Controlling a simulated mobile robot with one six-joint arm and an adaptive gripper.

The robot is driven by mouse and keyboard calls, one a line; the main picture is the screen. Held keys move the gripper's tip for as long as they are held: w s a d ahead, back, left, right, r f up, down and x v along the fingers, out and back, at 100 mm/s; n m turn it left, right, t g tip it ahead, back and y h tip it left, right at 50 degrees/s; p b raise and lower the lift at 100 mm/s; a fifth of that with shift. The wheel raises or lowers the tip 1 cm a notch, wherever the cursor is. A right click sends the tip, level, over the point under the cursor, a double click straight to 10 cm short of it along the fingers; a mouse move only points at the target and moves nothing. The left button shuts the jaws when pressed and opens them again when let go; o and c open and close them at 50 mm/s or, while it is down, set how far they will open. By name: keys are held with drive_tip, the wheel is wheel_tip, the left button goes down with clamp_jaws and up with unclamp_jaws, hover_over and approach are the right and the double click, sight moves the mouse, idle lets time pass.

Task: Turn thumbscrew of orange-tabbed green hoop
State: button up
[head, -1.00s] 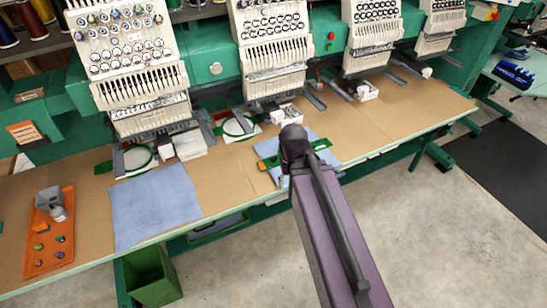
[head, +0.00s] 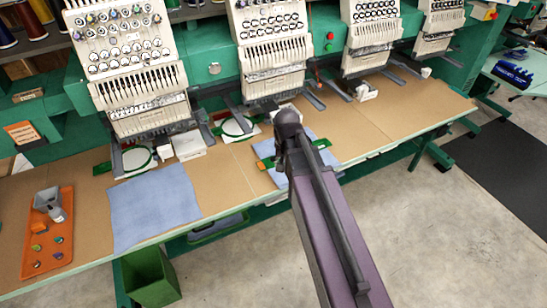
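A green hoop (head: 268,162) lies on blue cloth near the front edge of the tan table, in the middle of the head view. Its green arms show on both sides of my arm, and an orange tab (head: 260,166) shows at its left end. My dark arm crosses in front and hides the middle of the hoop. The thumbscrew cannot be made out. My gripper is hidden behind my own arm, so its fingers and any contact with the hoop do not show.
Embroidery heads (head: 275,45) overhang the table's back. Another green hoop (head: 137,160) lies left, beside a white box (head: 189,145) and a blue cloth (head: 153,205). An orange tray (head: 47,232) is far left. A green bin (head: 150,276) stands on the floor. The tabletop right of my arm is mostly clear.

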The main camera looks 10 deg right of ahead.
sight(273, 157)
drive_tip(key=w+f+m+b, duration=0.1)
drive_tip(key=w+m, duration=1)
drive_tip(key=w, duration=0.8)
drive_tip(key=shift+f, duration=0.15)
drive_tip(key=shift+w+f, duration=0.1)
wheel_tip(273, 157, down, 14)
drive_tip(key=b, duration=1.4)
drive_tip(key=shift+r, duration=0.2)
clamp_jaws()
